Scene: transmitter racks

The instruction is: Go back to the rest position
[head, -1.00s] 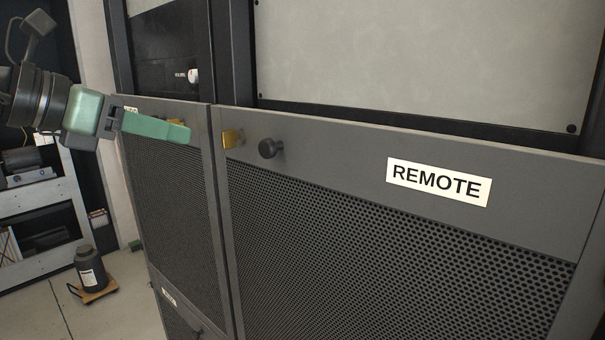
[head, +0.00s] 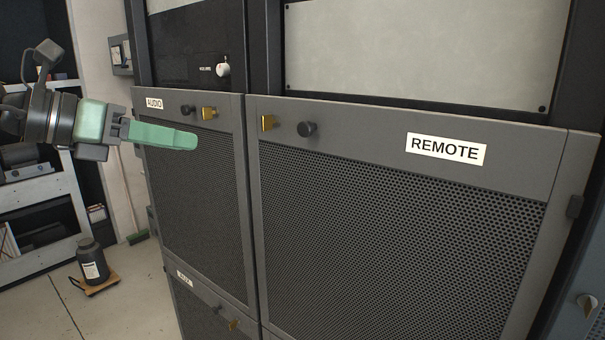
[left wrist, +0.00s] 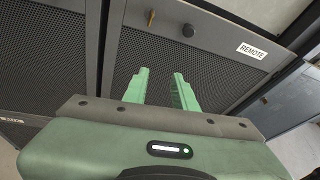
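My left gripper (head: 190,140) reaches in from the left in the head view, in front of the AUDIO rack door (head: 195,190). In the left wrist view its two green fingers (left wrist: 160,88) stand apart with nothing between them, so it is open and empty. The REMOTE rack door (head: 400,220) is to the right of it, with a black knob (head: 307,129) and a brass latch (head: 268,122). Both doors look closed. A gap shows between the gripper and the REMOTE knob. My right gripper is not in view.
A dark container (head: 92,262) stands on a small wooden dolly (head: 101,284) on the floor at the left. A grey shelf unit (head: 40,205) is behind it. Open floor (head: 130,310) lies between the shelf and the racks. Another knob (head: 587,304) shows at the right edge.

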